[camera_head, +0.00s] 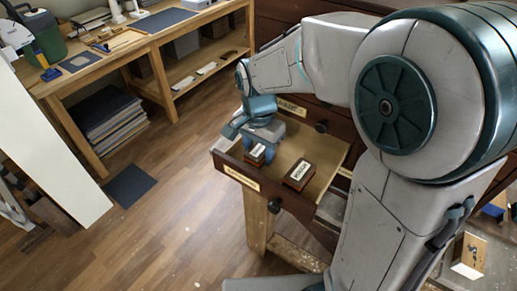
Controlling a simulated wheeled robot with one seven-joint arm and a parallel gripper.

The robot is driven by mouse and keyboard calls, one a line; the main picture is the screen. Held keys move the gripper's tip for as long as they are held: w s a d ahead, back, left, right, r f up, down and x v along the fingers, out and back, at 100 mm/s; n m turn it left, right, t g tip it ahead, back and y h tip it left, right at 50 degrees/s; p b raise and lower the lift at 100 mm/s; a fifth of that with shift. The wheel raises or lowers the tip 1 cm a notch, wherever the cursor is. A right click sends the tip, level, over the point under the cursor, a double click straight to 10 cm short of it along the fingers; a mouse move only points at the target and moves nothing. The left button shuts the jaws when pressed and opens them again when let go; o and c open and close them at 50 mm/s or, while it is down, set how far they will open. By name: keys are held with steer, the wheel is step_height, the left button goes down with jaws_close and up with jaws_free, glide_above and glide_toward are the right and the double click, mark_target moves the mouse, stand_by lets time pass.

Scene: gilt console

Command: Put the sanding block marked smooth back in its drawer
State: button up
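An open drawer (319,192) sticks out of the dark wooden cabinet, with a cream label on its front. A dark wooden sanding block with a white label (299,174) lies in it; I cannot read the label surely. My gripper (259,151) points down over the left part of this drawer. A smaller-looking block with a pale label (256,154) sits between its fingers, which appear shut on it. I cannot read that label, nor tell whether this block touches the drawer floor.
My arm hides much of the cabinet at the right. Another drawer front with a label (291,107) and a dark knob is just behind the open drawer. A workbench (150,40) stands at back left, a white panel (45,135) at left. Wooden floor between is mostly clear.

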mark_target(259, 150)
steer(key=shift+o, duration=1.1)
steer(key=shift+r, duration=0.1)
step_height(259, 150, up, 12)
steer(key=s+d+f+n, duration=0.1)
steer(key=s+d, duration=0.1)
steer(key=s+d+n+t, duration=0.1)
steer(key=s+d, duration=0.1)
steer(key=d, duration=0.1)
steer(key=s+d+f+n+t, duration=0.1)
steer(key=s+d+n, duration=0.1)
steer(key=s+d, duration=0.1)
steer(key=shift+d+f+b, duration=0.15)
steer(key=shift+f+b, duration=0.15)
steer(key=shift+b, duration=0.05)
steer(key=s+d+f+n, duration=0.1)
steer(key=s+d+f+n+t, duration=0.1)
steer(key=s+f, duration=0.1)
steer(key=s+d+f+n, duration=0.1)
steer(key=s, duration=0.1)
steer(key=shift+s+d+f+n+t, duration=0.15)
steer(key=shift+s+d+n+t, duration=0.15)
steer(key=shift+d+t, duration=0.1)
